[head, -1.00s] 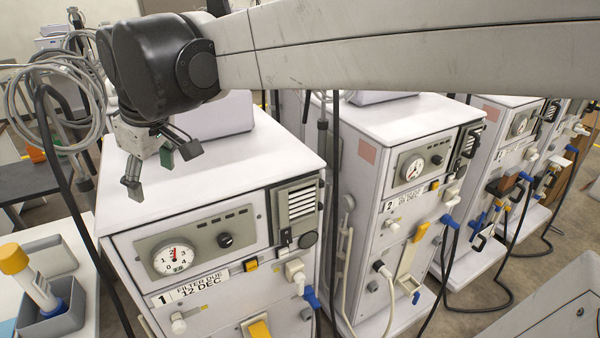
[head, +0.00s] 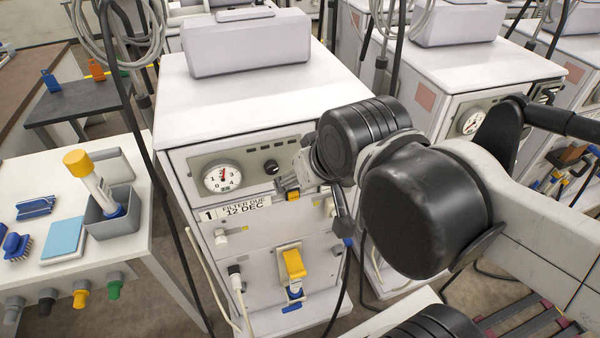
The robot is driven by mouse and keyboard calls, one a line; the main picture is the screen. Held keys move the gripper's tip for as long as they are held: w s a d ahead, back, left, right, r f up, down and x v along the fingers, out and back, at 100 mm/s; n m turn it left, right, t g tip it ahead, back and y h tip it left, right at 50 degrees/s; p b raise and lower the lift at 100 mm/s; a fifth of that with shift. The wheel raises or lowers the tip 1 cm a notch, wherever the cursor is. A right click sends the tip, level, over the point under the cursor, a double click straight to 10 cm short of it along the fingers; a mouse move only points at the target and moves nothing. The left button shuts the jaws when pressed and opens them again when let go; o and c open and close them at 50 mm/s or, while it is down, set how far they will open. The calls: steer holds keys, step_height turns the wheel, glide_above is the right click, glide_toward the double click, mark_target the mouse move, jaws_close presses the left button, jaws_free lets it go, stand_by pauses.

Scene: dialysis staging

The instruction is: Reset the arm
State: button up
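My arm reaches in from the right of the head view, with its large black joints in the middle. My gripper (head: 314,206) hangs in front of the right part of the front panel of dialysis machine 1 (head: 248,110). Its two fingers are spread apart and I see nothing between them. The gripper and wrist hide part of that panel. I cannot tell whether the fingers touch the machine. The machine has a round gauge (head: 221,178), a "1 FILTER DUE 12 DEC" label (head: 240,208) and a yellow-handled part (head: 293,264) low on its front.
A dark hose runs between table and machine. More machines (head: 480,68) stand right and behind.

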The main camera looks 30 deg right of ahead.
steer(key=shift+f, duration=0.1)
step_height(320, 180, down, 7)
steer(key=b, duration=0.7)
steer(key=shift+f, duration=0.1)
stand_by(0.4)
